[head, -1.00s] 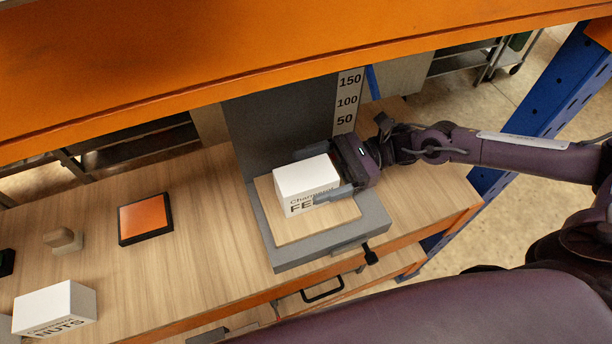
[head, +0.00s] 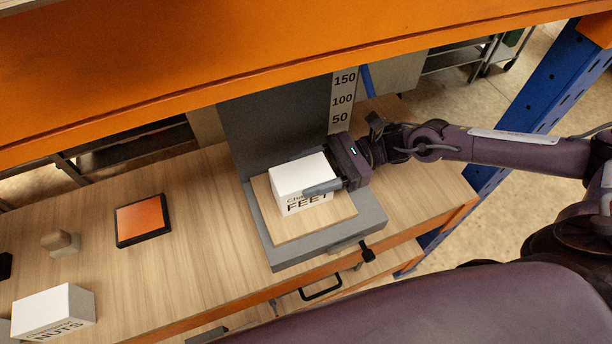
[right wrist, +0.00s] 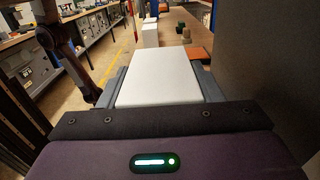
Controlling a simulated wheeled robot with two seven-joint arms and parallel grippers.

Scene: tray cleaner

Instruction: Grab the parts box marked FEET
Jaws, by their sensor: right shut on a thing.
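The white parts box marked FEET (head: 300,180) sits on the wooden plate (head: 325,219) of the grey measuring stand (head: 330,248). My right gripper (head: 318,186) comes in from the right and is shut on the box, with one finger across the front face above the lettering. The far finger is hidden behind the box. In the right wrist view the box's white top (right wrist: 158,78) lies between the two grey fingers (right wrist: 157,88). I cannot tell whether the box is lifted off the plate. My left gripper is not in view.
A white box marked NUTS (head: 54,312) stands at the lower left. An orange-topped pad (head: 142,220) and a small wooden stamp (head: 60,243) lie left of the stand. An orange beam (head: 250,70) crosses above. The stand's upright scale (head: 342,100) rises behind the box.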

